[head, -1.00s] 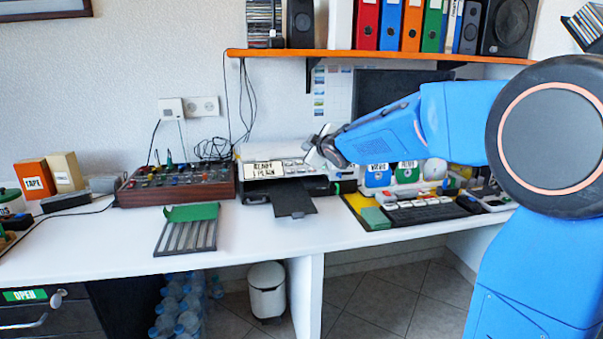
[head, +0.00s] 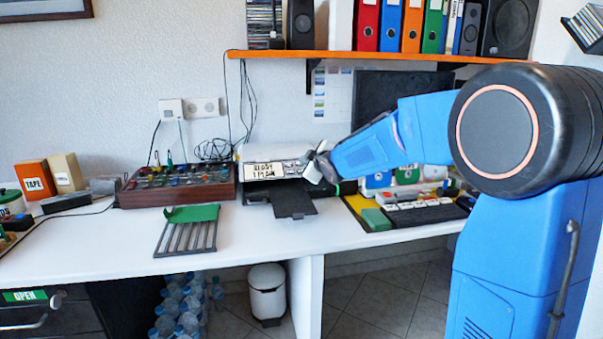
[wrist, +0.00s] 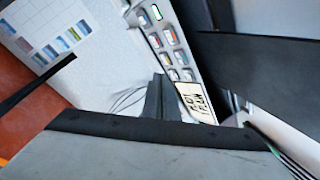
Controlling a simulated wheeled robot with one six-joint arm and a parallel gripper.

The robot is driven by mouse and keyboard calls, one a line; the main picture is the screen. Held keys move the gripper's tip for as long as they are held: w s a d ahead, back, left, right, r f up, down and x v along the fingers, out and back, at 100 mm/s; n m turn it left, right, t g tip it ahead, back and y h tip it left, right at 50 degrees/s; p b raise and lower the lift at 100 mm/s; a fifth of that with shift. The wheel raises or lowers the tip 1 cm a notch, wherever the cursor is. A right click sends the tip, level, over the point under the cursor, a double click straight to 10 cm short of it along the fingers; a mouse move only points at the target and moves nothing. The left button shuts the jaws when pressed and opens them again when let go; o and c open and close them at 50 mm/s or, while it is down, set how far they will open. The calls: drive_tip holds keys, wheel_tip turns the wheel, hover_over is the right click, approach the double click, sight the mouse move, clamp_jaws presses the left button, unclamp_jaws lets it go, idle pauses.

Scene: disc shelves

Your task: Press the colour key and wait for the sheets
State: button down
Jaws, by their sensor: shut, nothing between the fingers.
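The printer (head: 268,170) stands against the wall in the middle of the desk. Its display (head: 266,170) seems to read "READY 1 PLAIN" and also shows, tilted, in the wrist view (wrist: 194,101). Several small keys (wrist: 168,38) with coloured marks sit on the panel beside the display in the wrist view; which one is the colour key I cannot tell. The dark output tray (head: 293,204) sticks out at the front with no sheet visible on it. My gripper (head: 318,166) is shut and empty, at the right end of the panel; contact with a key cannot be made out.
A mixer box (head: 178,194) stands left of the printer, with a slotted rack (head: 188,238) before it. An orange shelf (head: 390,55) hangs above. The front middle of the desk is clear.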

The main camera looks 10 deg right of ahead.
drive_tip(key=shift+w+f, duration=0.35)
drive_tip(key=shift+f, duration=0.3)
drive_tip(key=shift+w+f, duration=0.35)
drive_tip(key=shift+f, duration=0.25)
drive_tip(key=shift+f, duration=0.1)
idle(1.1)
drive_tip(key=shift+w+f, duration=0.2)
drive_tip(key=shift+f, duration=0.05)
drive_tip(key=shift+w+f, duration=0.2)
drive_tip(key=shift+f, duration=0.15)
idle(0.9)
drive_tip(key=shift+s+r, duration=0.1)
idle(0.4)
drive_tip(key=shift+s+r, duration=0.3)
drive_tip(key=shift+r, duration=0.3)
